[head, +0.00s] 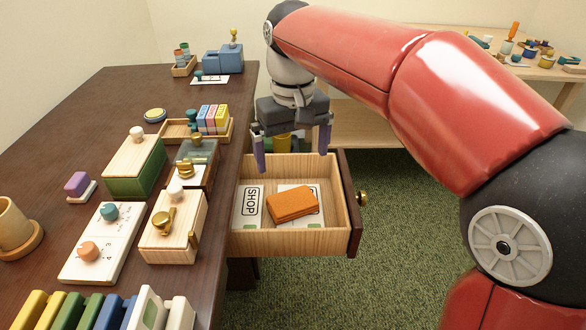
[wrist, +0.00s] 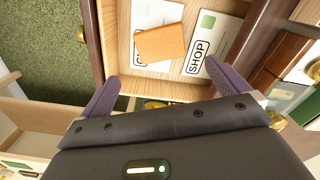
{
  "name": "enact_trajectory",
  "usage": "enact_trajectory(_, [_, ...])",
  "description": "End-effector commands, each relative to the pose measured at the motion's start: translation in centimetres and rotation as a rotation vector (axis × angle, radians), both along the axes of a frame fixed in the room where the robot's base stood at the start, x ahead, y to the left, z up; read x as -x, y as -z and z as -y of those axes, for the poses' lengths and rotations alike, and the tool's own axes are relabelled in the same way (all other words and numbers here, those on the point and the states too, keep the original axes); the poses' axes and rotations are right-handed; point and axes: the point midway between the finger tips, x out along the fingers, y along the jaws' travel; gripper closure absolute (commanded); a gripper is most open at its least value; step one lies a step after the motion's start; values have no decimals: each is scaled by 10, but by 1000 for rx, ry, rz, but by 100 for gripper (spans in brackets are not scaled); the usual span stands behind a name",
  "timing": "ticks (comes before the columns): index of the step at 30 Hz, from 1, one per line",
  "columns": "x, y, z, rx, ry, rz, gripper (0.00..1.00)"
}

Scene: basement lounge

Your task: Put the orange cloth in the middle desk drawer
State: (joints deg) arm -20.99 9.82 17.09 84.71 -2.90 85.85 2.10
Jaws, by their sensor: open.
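The orange cloth (head: 292,204) lies folded inside an open drawer (head: 290,243) of the dark desk (head: 95,88), on top of white cards marked SHOP. It also shows in the wrist view (wrist: 160,43), apart from my gripper. My gripper (head: 292,158) is open and empty, above the far end of the drawer. In the wrist view its two purple fingers (wrist: 178,90) are spread wide, with the cloth beyond them. The frames do not clearly show which drawer of the desk this is.
The desk top holds a green box (head: 136,165), a wooden box (head: 172,228), a white board with knobs (head: 100,243) and a tray of coloured blocks (head: 212,120). A shelf table (head: 500,65) stands at the back right. Green carpet right of the drawer is clear.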

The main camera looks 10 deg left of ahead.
Motion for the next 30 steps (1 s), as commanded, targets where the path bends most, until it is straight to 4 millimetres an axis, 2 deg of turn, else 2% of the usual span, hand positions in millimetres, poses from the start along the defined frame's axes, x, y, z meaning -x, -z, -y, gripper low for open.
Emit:
enact_trajectory(1, [-1, -9, -1, -1, -1, 2, 0])
enact_trajectory(6, [0, -24, 0, 0, -1, 0, 0])
enact_trajectory(14, [0, -27, 1, 0, 2, 1, 0])
enact_trajectory(17, [3, -28, 15, -1, 27, 24, 0])
enact_trajectory(20, [13, -29, 49, -9, 92, 77, 0])
enact_trajectory(23, [31, -24, 99, -25, 191, 156, 0])
enact_trajectory(24, [40, -20, 120, -33, 236, 190, 0])
enact_trajectory(27, [66, -4, 169, -59, 346, 272, 0])
enact_trajectory(30, [95, 18, 208, -89, 447, 346, 0])
